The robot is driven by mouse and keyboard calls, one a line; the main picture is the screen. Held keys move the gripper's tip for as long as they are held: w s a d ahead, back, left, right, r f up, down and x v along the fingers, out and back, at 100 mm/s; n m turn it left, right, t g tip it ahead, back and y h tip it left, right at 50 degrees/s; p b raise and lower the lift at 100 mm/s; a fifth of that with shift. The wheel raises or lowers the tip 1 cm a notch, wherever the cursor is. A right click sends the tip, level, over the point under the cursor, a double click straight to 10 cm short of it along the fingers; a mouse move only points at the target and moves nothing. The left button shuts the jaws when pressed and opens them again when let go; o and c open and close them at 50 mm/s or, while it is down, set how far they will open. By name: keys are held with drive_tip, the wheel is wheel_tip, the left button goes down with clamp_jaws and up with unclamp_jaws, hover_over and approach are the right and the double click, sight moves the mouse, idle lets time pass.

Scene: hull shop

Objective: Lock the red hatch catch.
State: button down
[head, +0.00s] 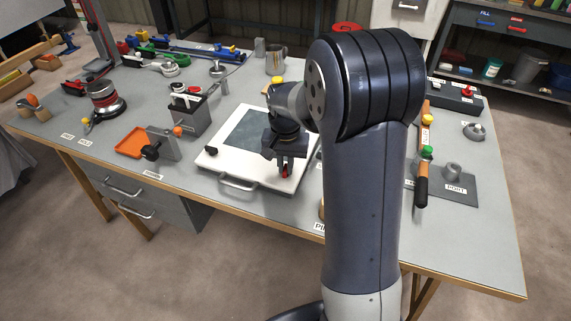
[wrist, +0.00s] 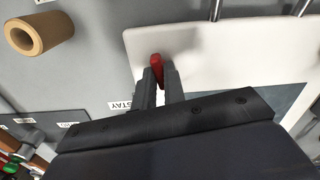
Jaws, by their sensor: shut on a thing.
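The white hatch panel (head: 210,161) with a dark grey window (head: 238,135) lies on the workbench. The red hatch catch (head: 285,172) is at its front right corner, and its red end also shows in the wrist view (wrist: 156,62). My gripper (head: 285,165) is over that corner, with its two fingers (wrist: 158,85) shut on the red catch. The fingers hide most of the catch, so I cannot tell its exact angle. A black catch or knob (head: 211,150) sits at the panel's left edge.
A metal handle (head: 238,185) sticks out at the panel's front. An orange tray (head: 132,142) and a grey bracket with a black knob (head: 163,146) stand to the left. My arm hides the bench's middle right.

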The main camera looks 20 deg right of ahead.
sight(286, 168)
drive_tip(key=shift+m, duration=1.2)
drive_tip(key=c, duration=1.5)
unclamp_jaws()
wheel_tip(286, 168, up, 11)
drive_tip(key=shift+f+p, duration=0.1)
drive_tip(key=shift+p, duration=0.3)
